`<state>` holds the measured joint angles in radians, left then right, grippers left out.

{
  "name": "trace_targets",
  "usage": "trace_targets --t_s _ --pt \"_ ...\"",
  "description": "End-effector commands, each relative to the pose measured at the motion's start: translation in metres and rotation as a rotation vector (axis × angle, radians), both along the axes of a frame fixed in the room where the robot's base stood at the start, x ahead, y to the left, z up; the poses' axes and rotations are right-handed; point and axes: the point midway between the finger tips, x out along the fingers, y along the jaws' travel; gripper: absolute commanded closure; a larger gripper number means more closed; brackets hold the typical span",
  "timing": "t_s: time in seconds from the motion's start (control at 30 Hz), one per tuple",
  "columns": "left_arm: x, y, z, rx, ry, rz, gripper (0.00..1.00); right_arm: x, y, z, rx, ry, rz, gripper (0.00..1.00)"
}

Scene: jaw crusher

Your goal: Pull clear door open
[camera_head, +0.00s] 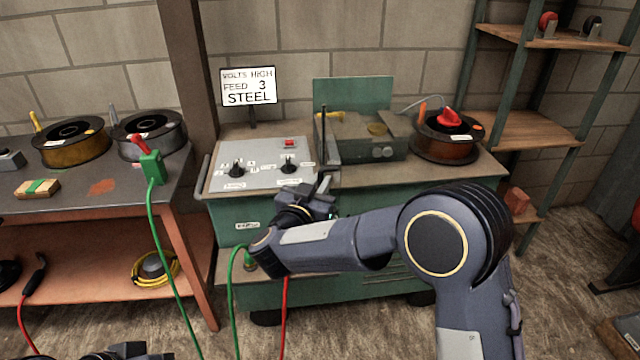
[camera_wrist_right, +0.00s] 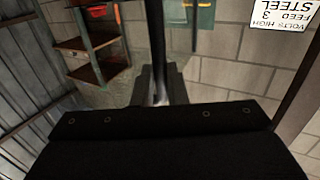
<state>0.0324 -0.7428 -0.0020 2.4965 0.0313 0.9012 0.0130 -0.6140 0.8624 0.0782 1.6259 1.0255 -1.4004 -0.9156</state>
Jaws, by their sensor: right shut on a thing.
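The clear door shows as a thin, dark-framed upright panel (camera_head: 325,137), seen nearly edge-on at the left front of the machine's wire compartment (camera_head: 372,137). My right gripper (camera_head: 325,184) is at the panel's lower end, above the front edge of the green machine. In the right wrist view, a dark upright bar (camera_wrist_right: 156,45) runs down between my right fingers (camera_wrist_right: 160,92), which are shut on it. The clear pane itself can hardly be made out. Part of my left gripper (camera_head: 125,352) shows at the bottom left edge; its fingertips are unclear.
The control panel (camera_head: 262,165) with two knobs is left of the door. A sign (camera_head: 248,86) reads "VOLTS HIGH, FEED 3, STEEL". A spool (camera_head: 445,137) sits on the right. A green raised lid (camera_head: 352,93) stands behind. Green and red cables hang in front.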

Motion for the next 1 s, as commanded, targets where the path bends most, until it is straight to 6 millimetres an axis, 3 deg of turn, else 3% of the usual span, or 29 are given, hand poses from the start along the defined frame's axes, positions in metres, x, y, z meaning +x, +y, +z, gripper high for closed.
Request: trace_targets --t_s 0.03,0.17,0.5,1.0 --pt "0.000 0.000 0.000 0.000 0.000 0.000 0.64 0.004 -0.004 0.005 -0.001 -0.013 -0.007 0.84" --pt "0.000 0.000 0.000 0.000 0.000 0.000 0.64 0.003 -0.003 0.004 0.000 -0.010 -0.005 0.67" --pt "0.000 0.000 0.000 0.000 0.000 0.000 0.64 -0.002 0.001 0.003 0.002 -0.006 -0.001 0.66" --pt "0.000 0.000 0.000 0.000 0.000 0.000 0.64 -0.066 0.027 0.003 0.001 -0.008 -0.001 0.66"
